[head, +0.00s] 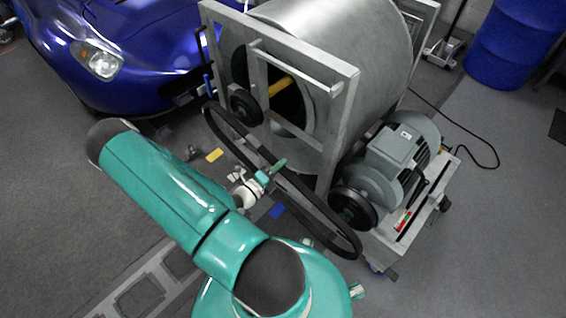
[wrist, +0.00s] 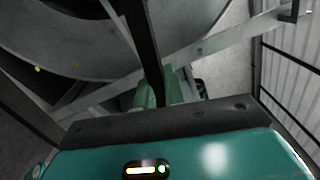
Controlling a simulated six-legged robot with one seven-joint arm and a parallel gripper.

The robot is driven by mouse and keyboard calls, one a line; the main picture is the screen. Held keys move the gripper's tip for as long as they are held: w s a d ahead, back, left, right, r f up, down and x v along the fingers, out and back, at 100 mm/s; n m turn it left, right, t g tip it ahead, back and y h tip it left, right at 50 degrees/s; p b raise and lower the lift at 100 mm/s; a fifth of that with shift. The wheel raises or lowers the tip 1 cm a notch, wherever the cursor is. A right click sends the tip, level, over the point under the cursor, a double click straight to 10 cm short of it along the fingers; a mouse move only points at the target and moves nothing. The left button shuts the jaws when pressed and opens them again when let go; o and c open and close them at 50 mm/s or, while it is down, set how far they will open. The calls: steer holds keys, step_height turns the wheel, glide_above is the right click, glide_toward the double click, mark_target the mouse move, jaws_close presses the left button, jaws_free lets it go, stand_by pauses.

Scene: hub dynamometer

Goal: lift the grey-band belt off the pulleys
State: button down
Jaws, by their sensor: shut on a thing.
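The belt (head: 330,233) is a long dark loop in the head view, hanging in front of the dynamometer. My gripper (head: 275,168), with green fingers, is shut on the belt near the middle of its upper strand. In the wrist view the belt (wrist: 143,42) runs as a dark strip down between the fingers (wrist: 161,92). The upper pulley (head: 244,107) and the motor pulley (head: 353,208) are dark wheels. The loop appears left of and below both pulleys, apart from them. I cannot make out a grey band clearly.
The steel drum frame (head: 343,105) stands behind the belt. The grey motor (head: 402,150) sits on a wheeled base at right. A blue car (head: 130,50) is at the upper left, a blue barrel (head: 510,45) at the upper right. The floor at left is mostly open.

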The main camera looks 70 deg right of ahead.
steer(key=shift+v, duration=1.9)
